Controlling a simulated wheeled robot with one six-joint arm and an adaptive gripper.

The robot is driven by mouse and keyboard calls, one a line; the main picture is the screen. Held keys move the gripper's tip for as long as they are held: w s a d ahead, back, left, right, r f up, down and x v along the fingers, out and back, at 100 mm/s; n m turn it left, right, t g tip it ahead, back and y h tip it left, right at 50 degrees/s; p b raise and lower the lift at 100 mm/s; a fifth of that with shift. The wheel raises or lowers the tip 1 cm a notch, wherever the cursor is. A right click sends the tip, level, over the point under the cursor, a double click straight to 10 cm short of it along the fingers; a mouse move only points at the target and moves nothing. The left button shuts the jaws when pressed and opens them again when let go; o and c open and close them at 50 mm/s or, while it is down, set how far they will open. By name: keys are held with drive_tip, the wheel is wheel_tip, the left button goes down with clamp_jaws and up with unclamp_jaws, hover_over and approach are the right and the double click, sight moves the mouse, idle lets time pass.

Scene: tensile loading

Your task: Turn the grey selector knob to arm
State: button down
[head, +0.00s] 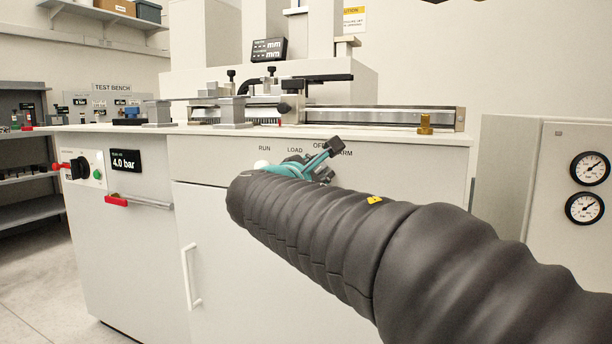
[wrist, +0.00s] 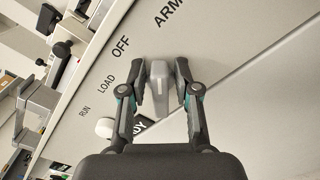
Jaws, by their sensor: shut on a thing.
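The grey selector knob (wrist: 159,88) shows in the wrist view on the pale cabinet front. My gripper (wrist: 164,82) is shut on it, with one dark finger on each side. The labels RUN (wrist: 85,113), LOAD (wrist: 107,84), OFF (wrist: 121,47) and ARM (wrist: 168,16) run around it. The knob's upper end points up the picture, towards the space between OFF and ARM; its exact setting is hard to tell. In the head view my gripper (head: 318,165) is at the panel below these labels, and my arm and gripper hide the knob.
A white lamp or button (head: 262,163) sits left of my gripper, by a partly hidden dark label in the wrist view. Above is the bench top with a metal rail (head: 375,117) and a brass fitting (head: 425,124). A cabinet door handle (head: 188,275) is lower left.

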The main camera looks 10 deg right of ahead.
idle(0.3)
drive_tip(key=c, duration=1.1)
unclamp_jaws()
drive_tip(key=shift+a, duration=0.1)
drive_tip(key=v, duration=1.2)
